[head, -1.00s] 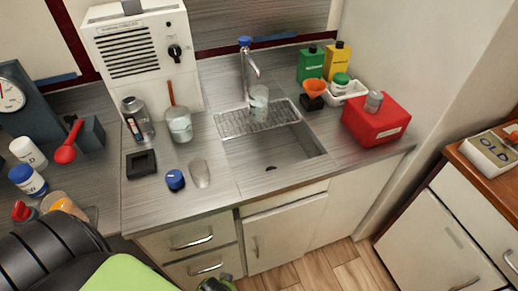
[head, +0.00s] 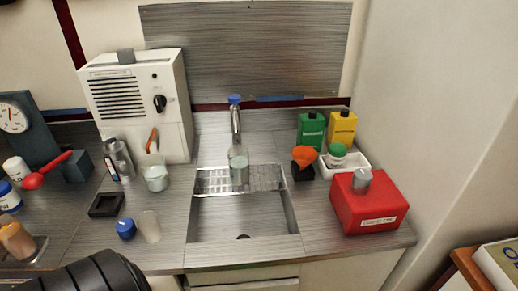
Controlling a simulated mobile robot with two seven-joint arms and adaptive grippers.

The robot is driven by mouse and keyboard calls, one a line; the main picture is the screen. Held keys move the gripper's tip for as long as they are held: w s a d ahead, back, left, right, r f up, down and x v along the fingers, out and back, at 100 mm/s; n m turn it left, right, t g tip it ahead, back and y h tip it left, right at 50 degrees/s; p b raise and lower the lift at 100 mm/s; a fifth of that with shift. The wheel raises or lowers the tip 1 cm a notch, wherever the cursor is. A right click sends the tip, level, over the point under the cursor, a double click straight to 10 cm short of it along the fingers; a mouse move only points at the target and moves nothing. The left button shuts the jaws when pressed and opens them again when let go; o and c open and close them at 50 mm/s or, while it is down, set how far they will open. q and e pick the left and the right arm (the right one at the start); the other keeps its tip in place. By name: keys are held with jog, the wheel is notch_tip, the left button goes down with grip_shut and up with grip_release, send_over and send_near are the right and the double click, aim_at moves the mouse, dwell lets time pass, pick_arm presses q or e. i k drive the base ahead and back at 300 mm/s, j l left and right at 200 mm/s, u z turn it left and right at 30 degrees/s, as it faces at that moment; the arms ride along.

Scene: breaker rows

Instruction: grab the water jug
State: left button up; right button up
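A clear vessel with water in it (head: 239,168), which may be the water jug, stands upright on the wire rack (head: 268,181) over the back of the sink, under the blue-topped tap (head: 235,118). A second clear beaker with pale liquid and an orange-handled tool in it (head: 156,180) stands on the counter to the left. I cannot tell for sure which of the two is the jug. Neither gripper shows; only a black part of my arm is at the bottom left, apart from both vessels.
A red box (head: 362,205) with a grey-capped top stands right of the sink (head: 240,222). Green (head: 311,132) and yellow (head: 342,130) bottles and an orange funnel (head: 304,156) are behind it. A blue-capped item (head: 126,229) and an empty glass (head: 150,226) stand near the front edge.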

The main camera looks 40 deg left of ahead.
aim_at(238, 156)
jog(key=i+l+u, duration=0.1)
jog(key=u, duration=0.35)
jog(key=l+u, duration=0.15)
jog(key=u, duration=0.3)
jog(key=i+l+u, duration=0.1)
jog(key=u, duration=0.35)
jog(key=l, duration=0.1)
